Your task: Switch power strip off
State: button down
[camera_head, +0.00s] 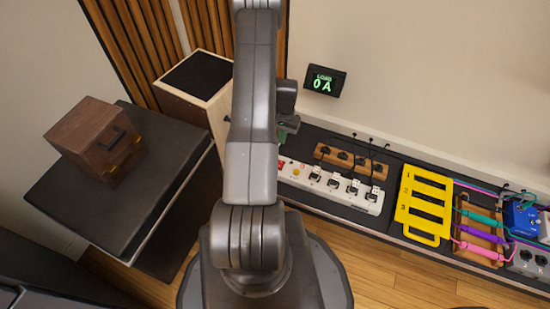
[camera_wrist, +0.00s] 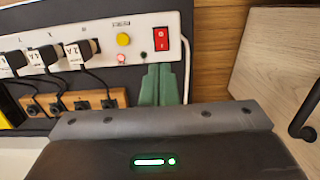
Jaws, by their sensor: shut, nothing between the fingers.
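The white power strip (camera_head: 318,189) lies on the low dark shelf, partly hidden by my arm in the head view. In the wrist view the power strip (camera_wrist: 198,22) crosses the top left, with a red rocker switch (camera_wrist: 161,39) near its end. A yellow button (camera_wrist: 123,39) and a small red ring (camera_wrist: 121,58) sit beside the switch. Which side of the rocker is pressed, I cannot tell. My gripper (camera_wrist: 159,69) has its green fingers shut and empty, with the tips just below the switch in the picture; contact is unclear. The gripper (camera_head: 289,124) also shows beside my arm.
A wall display (camera_head: 324,81) reads 0 A. Several black plugs (camera_wrist: 76,54) sit in the strip, and a wooden socket block (camera_head: 351,161) lies behind it. A yellow numbered rack (camera_head: 424,204) stands to the right. A wooden box (camera_head: 97,140) rests on a dark-topped stand at left.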

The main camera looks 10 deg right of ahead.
jog(key=shift+f, duration=0.1)
jog(key=f+b, duration=0.1)
jog(key=f, duration=0.3)
jog(key=s+f+b, duration=0.1)
jog(key=f+b, duration=0.1)
jog(key=f, duration=0.2)
jog(key=a+f+b, duration=0.1)
jog(key=f, duration=0.3)
jog(key=shift+s+f, duration=0.15)
jog(key=shift+f, duration=0.2)
jog(key=shift+s+f, duration=0.1)
jog(key=shift+f, duration=0.4)
jog(key=shift+b, duration=0.3)
jog(key=shift+s+f, duration=0.1)
jog(key=shift+f, duration=0.15)
jog(key=shift+b, duration=0.4)
jog(key=shift+w+d+b, duration=0.3)
jog(key=shift+w+d, duration=0.15)
jog(key=shift+w, duration=0.3)
jog(key=shift+r, duration=0.1)
